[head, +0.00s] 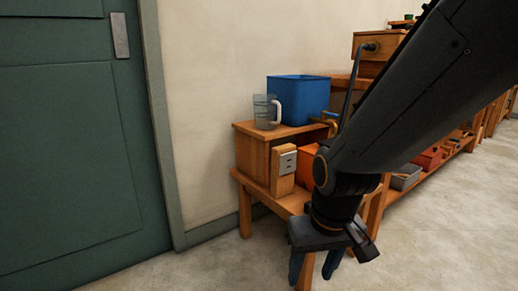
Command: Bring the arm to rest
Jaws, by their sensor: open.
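My arm (410,100) reaches down from the upper right of the head view, with its wrist in front of a wooden bench. My gripper (313,276) points downward at the lower middle of the view. The fingertips are near the bottom edge of the picture. The gripper hides part of the bench's front legs.
A wooden stand (253,153) holds a clear measuring jug (265,112) and a blue bin (300,97). An orange bin (309,163) sits beside it, partly hidden by my arm. A green door (70,140) is at left. Shelving runs right. Floor (460,235) at lower right is clear.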

